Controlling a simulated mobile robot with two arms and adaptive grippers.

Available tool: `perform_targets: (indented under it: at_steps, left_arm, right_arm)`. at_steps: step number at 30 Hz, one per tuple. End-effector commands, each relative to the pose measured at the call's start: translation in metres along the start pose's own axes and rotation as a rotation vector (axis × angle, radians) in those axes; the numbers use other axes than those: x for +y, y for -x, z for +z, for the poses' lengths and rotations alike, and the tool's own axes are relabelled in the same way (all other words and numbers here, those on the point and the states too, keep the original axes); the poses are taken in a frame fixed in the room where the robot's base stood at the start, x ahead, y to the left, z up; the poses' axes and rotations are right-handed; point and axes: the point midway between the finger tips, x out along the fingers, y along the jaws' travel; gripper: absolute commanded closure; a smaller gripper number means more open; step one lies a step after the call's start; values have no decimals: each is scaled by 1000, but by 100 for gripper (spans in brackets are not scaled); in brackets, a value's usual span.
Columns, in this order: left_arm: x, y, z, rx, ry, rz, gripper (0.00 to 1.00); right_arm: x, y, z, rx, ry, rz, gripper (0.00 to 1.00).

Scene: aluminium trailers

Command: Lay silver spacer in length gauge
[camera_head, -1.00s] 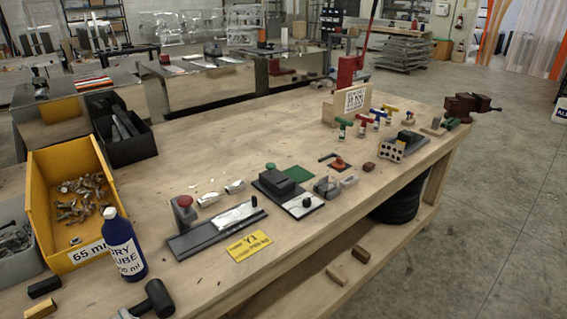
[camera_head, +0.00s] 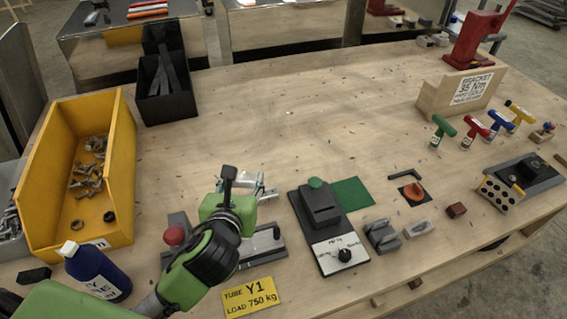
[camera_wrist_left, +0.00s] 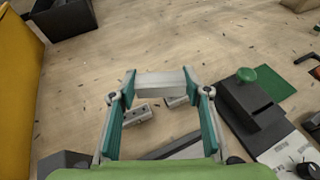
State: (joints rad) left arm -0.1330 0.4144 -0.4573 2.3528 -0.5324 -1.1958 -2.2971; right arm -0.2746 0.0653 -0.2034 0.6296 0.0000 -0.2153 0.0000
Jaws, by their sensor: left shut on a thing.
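My left gripper (camera_wrist_left: 160,92) is shut on a silver spacer (camera_wrist_left: 160,82), a bright metal bar spanning its two fingertips above the table. In the head view my left gripper (camera_head: 245,186) hovers over the far side of the length gauge. The length gauge (camera_head: 268,246) is a long grey base with a red knob (camera_head: 174,236) at its left end and a small black knob at its right. My arm hides much of its middle. In the wrist view a dark strip of the gauge (camera_wrist_left: 175,148) shows below the fingers. My right gripper is not in view.
Two small metal blocks (camera_wrist_left: 137,114) lie on the table beyond the gauge. A black device (camera_head: 320,208) with a dial stands to the right, beside a green mat (camera_head: 352,193). A yellow bin (camera_head: 120,165), blue bottle (camera_head: 98,270) and yellow Y1 card (camera_head: 250,297) are nearby. The table's middle is clear.

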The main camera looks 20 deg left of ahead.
Motion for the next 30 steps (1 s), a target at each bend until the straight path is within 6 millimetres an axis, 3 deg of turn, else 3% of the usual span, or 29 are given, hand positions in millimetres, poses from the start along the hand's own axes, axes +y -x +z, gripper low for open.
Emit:
perform_targets:
  at_steps: [6,9,15,20,26,30]
  left_arm:
    - [-8,-52,0,0,4,3,74]
    - [-12,-76,0,0,4,3,74]
    - [-17,-119,-20,3,4,2,74]
    - [-20,-141,-31,1,3,2,74]
    - [-22,-153,-37,0,2,2,74]
    - [-22,-161,-57,6,3,1,74]
  right_arm:
    - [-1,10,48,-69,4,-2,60]
    - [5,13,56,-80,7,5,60]
    - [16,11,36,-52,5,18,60]
    - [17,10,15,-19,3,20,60]
    - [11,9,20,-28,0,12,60]
    - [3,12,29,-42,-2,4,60]
